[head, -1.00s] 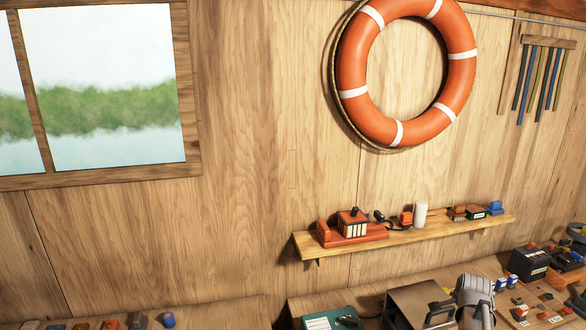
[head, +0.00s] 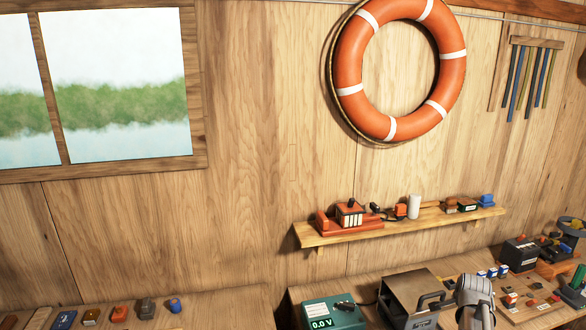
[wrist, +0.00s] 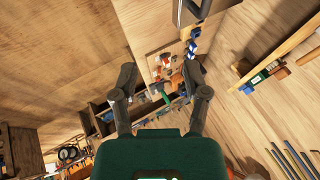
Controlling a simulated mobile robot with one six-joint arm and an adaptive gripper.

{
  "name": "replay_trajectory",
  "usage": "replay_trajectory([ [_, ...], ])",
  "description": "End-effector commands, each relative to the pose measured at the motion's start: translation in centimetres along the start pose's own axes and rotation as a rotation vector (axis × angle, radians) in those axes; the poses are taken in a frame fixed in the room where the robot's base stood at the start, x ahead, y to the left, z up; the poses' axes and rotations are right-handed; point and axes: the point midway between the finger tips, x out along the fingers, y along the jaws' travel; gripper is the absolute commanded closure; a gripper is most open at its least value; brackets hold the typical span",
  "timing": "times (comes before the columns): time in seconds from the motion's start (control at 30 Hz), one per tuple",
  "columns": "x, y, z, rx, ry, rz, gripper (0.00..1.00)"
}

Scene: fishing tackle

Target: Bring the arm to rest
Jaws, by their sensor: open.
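My gripper (wrist: 160,75) shows in the wrist view with its two dark fingers spread wide apart. It is open, and nothing is between the fingertips. Beyond it lie a pale board with small coloured parts and the wooden wall, apart from the fingers. In the head view a grey part of my arm (head: 475,295) rises at the bottom edge, in front of the bench. The fingers cannot be made out there.
A wall shelf (head: 300,235) holds small boxes and a white cylinder. An orange life ring (head: 348,75) hangs above. On the bench, a green meter (head: 332,316) reads 0.0 V beside a metal box (head: 405,292). A black box (head: 519,254) stands right. The wall's middle is clear.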

Motion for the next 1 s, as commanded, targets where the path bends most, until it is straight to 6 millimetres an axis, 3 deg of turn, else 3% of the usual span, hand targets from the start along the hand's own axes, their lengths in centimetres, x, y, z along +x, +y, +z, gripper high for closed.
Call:
replay_trajectory([
  [0.37,0.2,0.3,3.7,-0.113,-0.050,0.026,0.40],
  [0.57,0.2,0.6,7.1,-0.223,-0.096,0.047,0.40],
  [0.77,0.2,1.4,12.0,-0.387,-0.169,0.076,0.40],
  [1.0,-0.6,3.8,21.0,-0.711,-0.314,0.118,0.40],
])
